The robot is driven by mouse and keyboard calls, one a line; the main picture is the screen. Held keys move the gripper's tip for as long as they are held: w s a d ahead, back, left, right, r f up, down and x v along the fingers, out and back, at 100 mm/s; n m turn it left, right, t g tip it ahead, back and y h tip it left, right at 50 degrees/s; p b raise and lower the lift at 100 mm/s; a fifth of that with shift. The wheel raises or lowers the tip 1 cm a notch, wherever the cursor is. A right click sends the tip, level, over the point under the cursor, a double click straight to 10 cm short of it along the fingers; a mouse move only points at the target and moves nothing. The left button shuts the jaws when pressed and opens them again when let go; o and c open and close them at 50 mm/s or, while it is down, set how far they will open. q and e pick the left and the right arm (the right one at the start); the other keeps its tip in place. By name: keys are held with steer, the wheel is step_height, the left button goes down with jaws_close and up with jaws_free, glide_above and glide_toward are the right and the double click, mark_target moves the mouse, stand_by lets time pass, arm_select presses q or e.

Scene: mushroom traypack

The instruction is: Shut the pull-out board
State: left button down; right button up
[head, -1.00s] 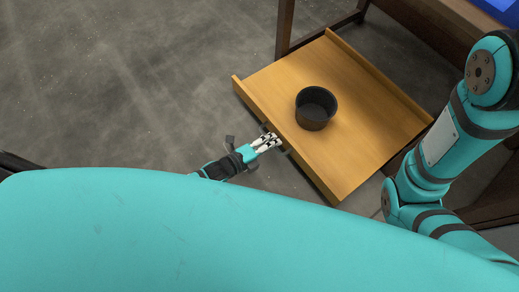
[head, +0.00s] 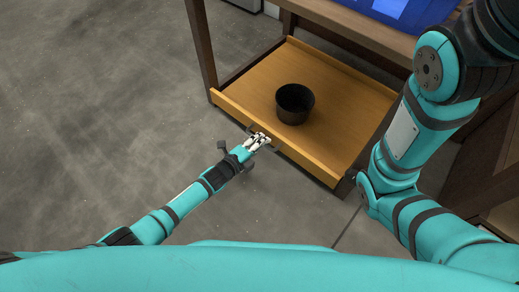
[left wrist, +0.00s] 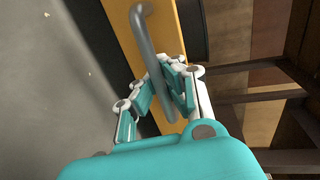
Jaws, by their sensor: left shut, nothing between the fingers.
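The pull-out board (head: 345,110) is a light wooden tray with a low rim, low under the dark wooden table. Its front lip lies close to the line of the table's front legs in the head view. A dark bar handle (left wrist: 152,55) is on its front, partly hidden by my gripper in the head view. My left gripper (head: 259,141) is at the middle of the front lip, shut with nothing held. In the left wrist view, its fingers (left wrist: 166,82) are right at the handle; contact is unclear. My right gripper is out of view.
A black round bowl (head: 294,103) stands upright on the board. A dark table leg (head: 202,50) rises at the board's left corner. A blue item (head: 405,10) sits on the table above. The grey floor (head: 90,100) at left is clear.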

arm_select(q)
steer(key=shift+w+d, duration=0.2)
steer(key=shift+w, duration=0.1)
steer(key=c, duration=1.4)
jaws_free()
steer(key=shift+s, duration=0.15)
steer(key=shift+s+a, duration=0.25)
steer(key=shift+a, duration=0.05)
steer(key=v, duration=1.1)
